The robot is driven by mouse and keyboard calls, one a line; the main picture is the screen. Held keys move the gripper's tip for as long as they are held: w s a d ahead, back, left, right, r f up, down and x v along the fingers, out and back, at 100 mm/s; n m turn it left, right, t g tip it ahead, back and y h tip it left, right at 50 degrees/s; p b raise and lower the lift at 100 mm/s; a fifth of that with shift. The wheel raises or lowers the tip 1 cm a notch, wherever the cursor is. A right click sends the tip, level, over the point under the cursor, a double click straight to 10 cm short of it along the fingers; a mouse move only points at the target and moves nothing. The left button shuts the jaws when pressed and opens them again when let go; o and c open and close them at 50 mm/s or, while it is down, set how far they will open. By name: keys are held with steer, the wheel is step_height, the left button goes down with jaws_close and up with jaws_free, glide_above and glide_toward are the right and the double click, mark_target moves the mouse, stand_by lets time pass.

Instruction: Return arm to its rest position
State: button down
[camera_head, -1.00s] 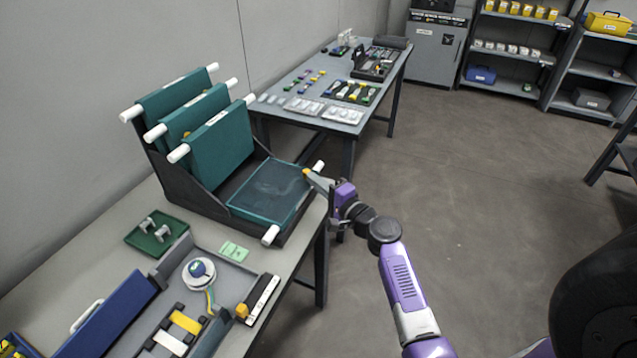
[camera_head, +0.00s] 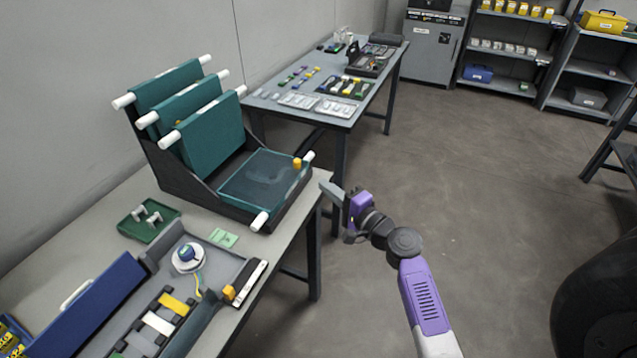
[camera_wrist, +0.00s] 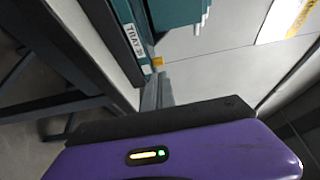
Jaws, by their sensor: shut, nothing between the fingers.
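My gripper (camera_head: 328,190) is at the end of my purple and grey arm. It hangs in the air just right of the near table's right edge, beside the rack of teal trays, apart from it and empty. In the wrist view my gripper's fingers (camera_wrist: 157,92) are together and point toward the rack. The lowest teal tray (camera_head: 262,180) lies flat and pulled forward in the black rack (camera_head: 185,190), with a yellow knob (camera_head: 297,163) at its right corner. Several other teal trays (camera_head: 210,135) stand tilted behind it. A tray label (camera_wrist: 134,42) shows in the wrist view.
The near table (camera_head: 100,210) also holds a green dish (camera_head: 150,222), a blue case (camera_head: 85,310), a white spool (camera_head: 188,258) and a green card (camera_head: 223,238). A second table (camera_head: 330,122) with small parts stands behind.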

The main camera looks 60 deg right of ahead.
steer(key=v, duration=0.4)
steer(key=shift+s+a+b, duration=0.1)
steer(key=shift+s+b, duration=0.1)
steer(key=shift+b, duration=0.1)
steer(key=s+a+r+n+y, duration=0.1)
steer(key=s+a+n+y, duration=0.1)
steer(key=s+a+n, duration=0.4)
steer(key=s+a+r+n+g+y, duration=0.1)
steer(key=s+a+n, duration=0.6)
steer(key=a, duration=1)
steer(key=s+a+r+n+g+y, duration=0.1)
steer(key=s+a+n+y, duration=0.2)
steer(key=s+a+n, duration=0.3)
steer(key=a+n, duration=0.3)
steer(key=a, duration=0.2)
steer(key=shift+s+r, duration=0.35)
steer(key=shift+r, duration=0.05)
